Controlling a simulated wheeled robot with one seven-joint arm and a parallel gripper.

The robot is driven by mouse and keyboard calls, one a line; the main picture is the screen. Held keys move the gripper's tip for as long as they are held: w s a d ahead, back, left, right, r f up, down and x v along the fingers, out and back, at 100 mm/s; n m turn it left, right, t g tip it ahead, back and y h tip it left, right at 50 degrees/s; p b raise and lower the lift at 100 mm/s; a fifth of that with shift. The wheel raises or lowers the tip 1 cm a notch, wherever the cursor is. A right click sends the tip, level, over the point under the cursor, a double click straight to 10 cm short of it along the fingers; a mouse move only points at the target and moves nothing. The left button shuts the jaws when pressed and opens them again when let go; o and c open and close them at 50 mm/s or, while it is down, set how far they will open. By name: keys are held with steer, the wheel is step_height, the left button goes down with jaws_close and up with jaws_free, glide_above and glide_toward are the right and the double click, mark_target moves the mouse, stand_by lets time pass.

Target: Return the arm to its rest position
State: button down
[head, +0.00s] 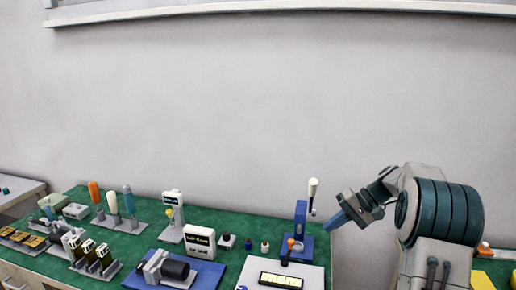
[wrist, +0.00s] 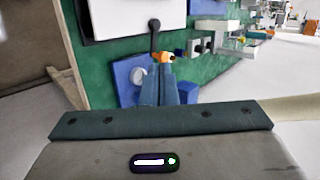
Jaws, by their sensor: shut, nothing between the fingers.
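My gripper (head: 333,224) is at the right of the head view, at the end of my bent arm, beside the right end of the green bench top (head: 75,201). Its fingers are shut and empty. In the wrist view the blue fingers (wrist: 168,93) point towards the green bench. A blue stand with a white-topped lever (head: 301,212) is just left of the gripper in the head view. An orange knob (wrist: 166,58) shows just beyond the fingertips in the wrist view; whether they touch it I cannot tell.
A white box with a lit display (head: 253,267) lies at the front. A dark cylinder on a blue plate (head: 174,270), a white display unit (head: 200,240) and a tall white device (head: 172,204) stand further left.

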steer(key=s+a+r+h, duration=0.1)
steer(key=s+a+h, duration=0.1)
steer(key=s, duration=0.8)
steer(key=s+a+r+n+t+h+p, duration=0.1)
steer(key=s+a+h, duration=0.2)
steer(key=s, duration=0.7)
steer(key=s+a+r+t+h+p, duration=0.1)
steer(key=s+a+h, duration=0.2)
steer(key=s, duration=0.7)
steer(key=shift+s+h, duration=0.2)
steer(key=shift+h, duration=0.5)
